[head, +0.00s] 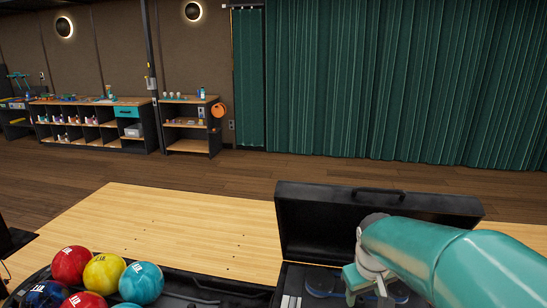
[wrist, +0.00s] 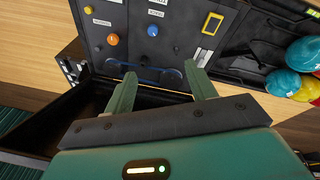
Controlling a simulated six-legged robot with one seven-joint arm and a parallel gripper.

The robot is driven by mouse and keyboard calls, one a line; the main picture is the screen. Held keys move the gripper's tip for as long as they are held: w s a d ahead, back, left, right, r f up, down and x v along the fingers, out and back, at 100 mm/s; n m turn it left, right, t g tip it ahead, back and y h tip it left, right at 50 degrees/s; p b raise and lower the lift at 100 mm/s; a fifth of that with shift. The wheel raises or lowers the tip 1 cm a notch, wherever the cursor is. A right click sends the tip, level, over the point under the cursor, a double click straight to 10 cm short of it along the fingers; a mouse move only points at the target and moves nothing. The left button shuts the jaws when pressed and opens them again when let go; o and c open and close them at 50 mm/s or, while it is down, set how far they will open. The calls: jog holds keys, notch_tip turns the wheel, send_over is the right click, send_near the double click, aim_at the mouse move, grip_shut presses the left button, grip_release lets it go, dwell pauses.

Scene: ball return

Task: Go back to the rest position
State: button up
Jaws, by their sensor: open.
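My gripper (head: 368,294) is at the lower right of the head view, over the front of an open black case (head: 378,212). In the wrist view its two green fingers (wrist: 163,86) are spread apart with nothing held between them. Beyond the fingertips lies a dark panel (wrist: 165,50) with a blue elongated item (wrist: 150,73) across its edge. The blue item also shows in the head view (head: 322,284), partly hidden by my arm. I cannot tell the exact gap between the fingers and the panel.
Several bowling balls, including a yellow one (head: 104,272) and a teal one (head: 141,283), sit in the ball return at the lower left. The raised case lid stands behind my gripper. The wooden floor (head: 150,222) beyond is clear. Shelves (head: 95,122) and a green curtain (head: 400,80) line the far wall.

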jog(key=s+a+r+m+t, duration=0.1)
jog(key=s+r, duration=0.3)
jog(key=s, duration=0.4)
jog(key=s+a+r+m+t+y, duration=0.1)
jog(key=s+a+r+t, duration=0.1)
jog(key=s, duration=0.6)
jog(key=shift+s+a+r+m, duration=0.3)
jog(key=shift+a+r+m, duration=0.1)
jog(key=shift+a+r, duration=0.6)
jog(key=shift+f, duration=0.1)
